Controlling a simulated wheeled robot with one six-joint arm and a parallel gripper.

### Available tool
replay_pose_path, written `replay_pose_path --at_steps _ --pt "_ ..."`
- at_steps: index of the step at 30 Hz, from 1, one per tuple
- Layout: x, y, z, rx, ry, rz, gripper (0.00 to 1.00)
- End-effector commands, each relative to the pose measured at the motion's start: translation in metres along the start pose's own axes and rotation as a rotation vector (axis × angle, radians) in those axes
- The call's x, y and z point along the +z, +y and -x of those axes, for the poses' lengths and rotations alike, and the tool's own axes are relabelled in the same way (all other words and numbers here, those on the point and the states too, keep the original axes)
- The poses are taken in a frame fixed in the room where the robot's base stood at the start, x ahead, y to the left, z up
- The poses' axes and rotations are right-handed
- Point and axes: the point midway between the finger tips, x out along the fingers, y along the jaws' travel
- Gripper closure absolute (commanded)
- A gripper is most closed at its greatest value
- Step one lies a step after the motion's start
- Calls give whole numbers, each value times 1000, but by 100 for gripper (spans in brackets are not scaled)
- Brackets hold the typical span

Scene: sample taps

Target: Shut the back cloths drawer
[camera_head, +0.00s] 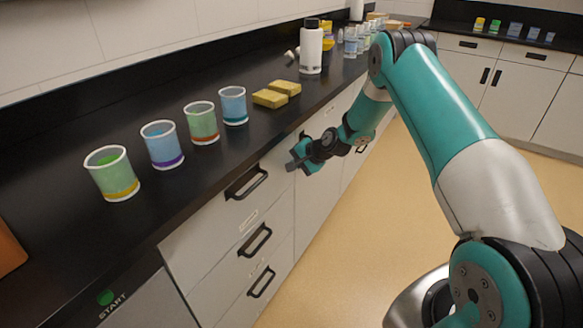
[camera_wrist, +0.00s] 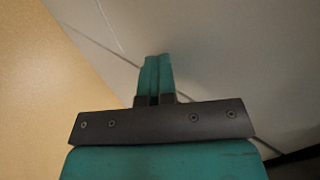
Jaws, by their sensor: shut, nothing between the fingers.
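My gripper (camera_head: 293,164) is in front of the pale cabinet fronts under the long black counter, just right of the near drawer stack. In the wrist view its two teal fingers (camera_wrist: 158,76) are together and empty, over a pale front panel (camera_wrist: 225,50) with thin seams. The near stack has a top drawer (camera_head: 222,205) with a black handle and further drawers below it. Another front (camera_head: 312,195) continues behind my gripper, partly hidden by my arm. I cannot read the small labels or tell which drawer is the cloths one. No drawer clearly stands out from its front.
Several coloured cups (camera_head: 161,144), yellow sponges (camera_head: 270,98) and a white bottle (camera_head: 311,50) stand on the black counter (camera_head: 190,90). A second cabinet run (camera_head: 515,90) stands at the back right. The tan floor (camera_head: 400,190) between is clear.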

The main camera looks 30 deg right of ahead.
Motion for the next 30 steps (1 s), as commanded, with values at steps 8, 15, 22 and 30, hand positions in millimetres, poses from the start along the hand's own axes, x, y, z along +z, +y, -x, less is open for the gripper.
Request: replay_pose_path --at_steps 8,15,22,30 --pt "-1 -6 -3 -12 8 8 100" --pt "1 -6 -3 -14 5 11 100" --pt "-2 12 18 -6 1 4 100" --pt "1 15 77 -3 -4 9 100"
